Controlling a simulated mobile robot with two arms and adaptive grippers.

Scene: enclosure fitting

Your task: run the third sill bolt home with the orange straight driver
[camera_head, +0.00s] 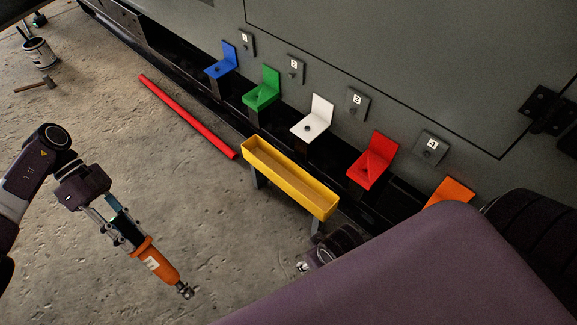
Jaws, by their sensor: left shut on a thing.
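My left gripper (122,234) is shut on the orange driver (155,262) at the lower left. The driver slants down to the right, its metal tip (186,291) over bare floor, well away from the brackets. A row of coloured angle brackets runs along the sill: blue (222,62), green (263,92), white (318,118), red (373,160) and orange (450,190). A dark bolt head (307,127) shows on the white bracket, beside the plate marked 3 (357,102). Part of my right gripper (312,261) shows at lower centre; its fingers are mostly hidden behind my purple arm.
A yellow trough (288,178) on legs stands before the white and red brackets. A red bar (187,115) lies on the floor. A can (40,52) and a hammer (36,85) are at the upper left. The floor between my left arm and the trough is clear.

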